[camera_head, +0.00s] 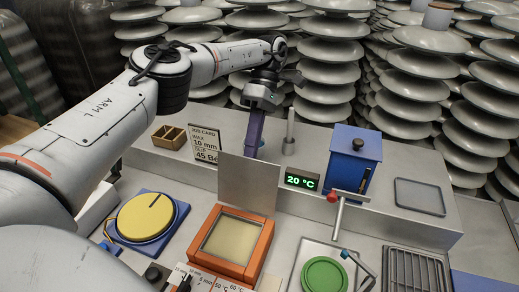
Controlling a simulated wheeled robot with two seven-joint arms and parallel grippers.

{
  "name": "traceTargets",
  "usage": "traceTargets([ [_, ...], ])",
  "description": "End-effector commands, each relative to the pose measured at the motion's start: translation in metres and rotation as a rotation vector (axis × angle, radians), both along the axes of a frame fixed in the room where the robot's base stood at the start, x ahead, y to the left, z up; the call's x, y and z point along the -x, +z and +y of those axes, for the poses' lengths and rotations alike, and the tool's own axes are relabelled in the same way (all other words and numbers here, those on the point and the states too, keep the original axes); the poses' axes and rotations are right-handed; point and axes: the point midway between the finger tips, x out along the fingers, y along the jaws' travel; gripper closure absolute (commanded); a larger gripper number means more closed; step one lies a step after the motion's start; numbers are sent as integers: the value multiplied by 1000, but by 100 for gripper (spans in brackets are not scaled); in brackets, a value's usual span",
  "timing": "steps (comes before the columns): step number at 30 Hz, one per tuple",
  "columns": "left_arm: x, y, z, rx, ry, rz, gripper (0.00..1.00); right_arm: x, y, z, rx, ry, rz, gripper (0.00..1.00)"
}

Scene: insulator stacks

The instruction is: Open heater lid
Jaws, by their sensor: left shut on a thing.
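The heater is an orange square box (263,246) with a pale yellowish well, at the middle front of the bench. A flat grey plate, which looks like its lid (248,184), stands steeply up along the box's back edge, so the well is uncovered. My left gripper (256,108) is above and behind the plate, pointing down. It is shut on a purple bar (254,135), whose lower end comes down close to the plate's top edge. I cannot tell whether the bar touches the plate. My right gripper is out of view.
A yellow disc (146,217) on a blue base lies left of the heater. A green disc (324,275), a blue box (351,160) and a wire rack (413,270) are to the right. A display (302,180) reads 20 °C. Insulator stacks (328,75) stand behind.

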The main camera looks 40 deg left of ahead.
Motion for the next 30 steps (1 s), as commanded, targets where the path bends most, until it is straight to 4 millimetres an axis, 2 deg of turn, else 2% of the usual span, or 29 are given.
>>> traceTargets([
  [1,3,-9,2,-4,-1,18,100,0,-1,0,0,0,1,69],
  [17,5,-10,5,-2,3,30,100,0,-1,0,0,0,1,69],
  [18,5,-10,5,-2,3,30,86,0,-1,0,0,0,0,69],
  [20,5,-9,5,-2,3,29,76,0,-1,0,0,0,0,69],
  [21,4,-8,5,-1,4,28,74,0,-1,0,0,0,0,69],
  [30,4,-6,5,1,6,25,74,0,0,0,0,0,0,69],
])
